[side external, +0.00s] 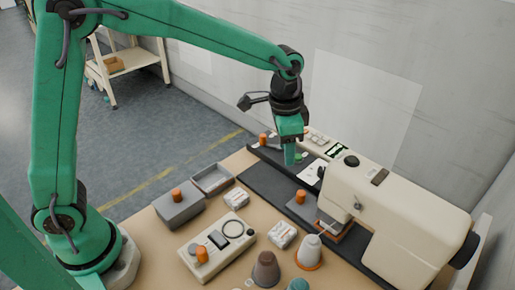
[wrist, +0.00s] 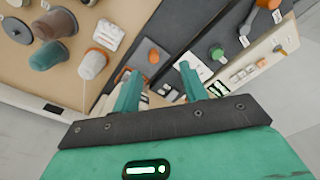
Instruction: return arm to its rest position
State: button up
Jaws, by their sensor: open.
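My gripper (side external: 290,155) hangs from my green arm over the dark mat (side external: 262,183), left of the cream sewing machine (side external: 415,215). In the wrist view its two green fingers (wrist: 159,84) stand apart with nothing held between them. A small orange roll (side external: 300,196) sits on the dark surface near the machine; an orange piece also shows there in the wrist view (wrist: 153,56). Another orange roll (side external: 176,195) sits on a grey box, and one (side external: 201,255) is on the cream control unit. A further orange piece (side external: 263,140) is behind my gripper.
An open grey tray (side external: 229,185), white packs (side external: 282,235) and cone spools (side external: 308,252) stand on the tan table. A pale wall (side external: 365,100) rises behind the machine. The air left of my gripper, above the grey floor (side external: 140,130), looks clear. A cart (side external: 125,60) stands far back.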

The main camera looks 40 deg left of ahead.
jog(key=s+a+r+n+t, duration=0.2)
jog(key=s+a+r+n, duration=0.1)
jog(key=s+a+r, duration=0.55)
jog(key=s+a+n+t, duration=0.2)
jog(key=s+a+n, duration=0.2)
jog(key=s+a, duration=0.3)
jog(key=s, duration=0.5)
jog(key=shift+s+t, duration=0.3)
jog(key=shift+s, duration=0.05)
